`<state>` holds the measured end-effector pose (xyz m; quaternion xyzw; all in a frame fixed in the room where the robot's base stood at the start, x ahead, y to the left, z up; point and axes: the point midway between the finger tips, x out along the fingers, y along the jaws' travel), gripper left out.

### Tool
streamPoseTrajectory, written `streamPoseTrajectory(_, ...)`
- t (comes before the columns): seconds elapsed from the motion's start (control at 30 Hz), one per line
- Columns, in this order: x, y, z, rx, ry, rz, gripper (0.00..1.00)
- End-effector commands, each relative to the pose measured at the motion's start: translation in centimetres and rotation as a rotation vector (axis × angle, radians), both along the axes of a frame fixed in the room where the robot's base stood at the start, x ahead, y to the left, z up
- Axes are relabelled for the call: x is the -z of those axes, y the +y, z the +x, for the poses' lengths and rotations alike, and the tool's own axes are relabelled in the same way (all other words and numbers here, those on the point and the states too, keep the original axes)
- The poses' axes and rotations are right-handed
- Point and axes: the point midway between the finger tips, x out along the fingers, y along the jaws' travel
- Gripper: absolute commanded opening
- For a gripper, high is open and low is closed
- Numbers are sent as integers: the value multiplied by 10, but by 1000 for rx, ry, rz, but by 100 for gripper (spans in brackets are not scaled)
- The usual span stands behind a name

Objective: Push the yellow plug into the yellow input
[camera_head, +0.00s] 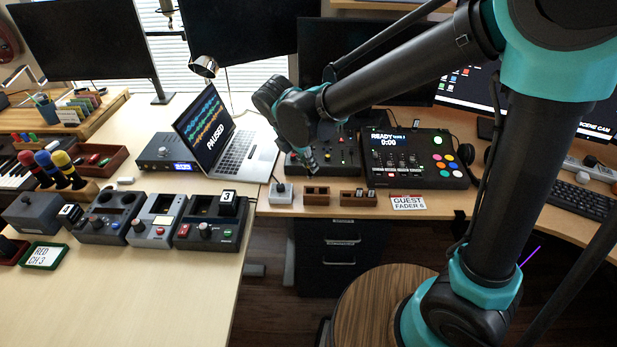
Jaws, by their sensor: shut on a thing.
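My gripper (308,166) points down over the front of a black mixer (341,150) near the middle of the view. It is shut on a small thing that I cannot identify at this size. I cannot make out a yellow plug; if it is in my jaws, its colour does not show. I cannot pick out a yellow input either, and my gripper and forearm cover part of the mixer.
A white block with a dark knob (281,193) and brown two-slot boxes (317,195) line the desk's front edge. A console (417,155) reads "READY 0:00" on the right. A laptop (225,135) stands left. Yellow, blue and red microphones (62,159) stand far left.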

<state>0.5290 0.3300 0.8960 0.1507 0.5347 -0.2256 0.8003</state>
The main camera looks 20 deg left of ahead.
Motion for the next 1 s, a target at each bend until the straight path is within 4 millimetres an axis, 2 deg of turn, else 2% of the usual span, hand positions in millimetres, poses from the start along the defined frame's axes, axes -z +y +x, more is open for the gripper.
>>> streamPoseTrajectory(0.03,-15,-1,-1,0,0,0,0)
streamPoseTrajectory(0.2,-58,-1,0,0,0,0,0)
streamPoseTrajectory(0.4,-96,0,0,0,0,0,0)
streamPoseTrajectory(0.63,-117,0,0,0,0,0,0)
streamPoseTrajectory(1.0,-120,0,0,0,0,0,0)
